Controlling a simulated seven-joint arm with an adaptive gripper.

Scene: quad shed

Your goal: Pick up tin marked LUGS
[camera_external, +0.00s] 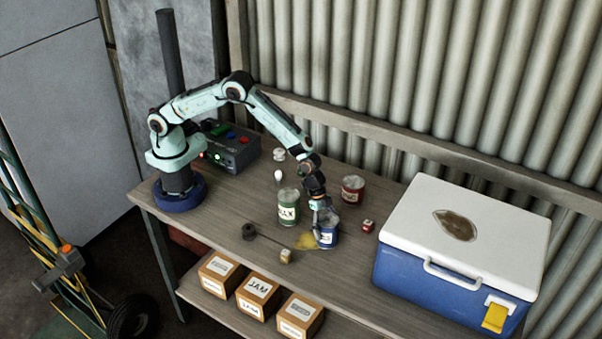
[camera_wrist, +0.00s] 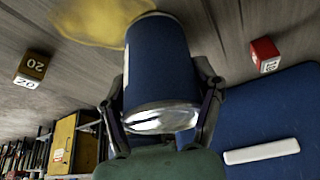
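A blue tin (camera_external: 328,238) with a pale label stands on the bench; its label is too small to read. My gripper (camera_external: 322,217) is over it from above. In the wrist view, the fingers of my gripper (camera_wrist: 162,92) lie along both sides of the blue tin (camera_wrist: 160,62), with the silvery rim close to the camera. I cannot tell whether the fingers press on it. A green tin (camera_external: 288,207) with a label ending in X stands to its left. A red tin (camera_external: 352,189) stands behind it, its label unreadable.
A blue cooler with a white lid (camera_external: 420,205) stands close on the right. A small red cube (camera_external: 368,226) and a tan cube (camera_external: 286,256) lie near the blue tin. A yellow spill (camera_external: 306,241) is beside it. A control box (camera_external: 236,148) stands near my base.

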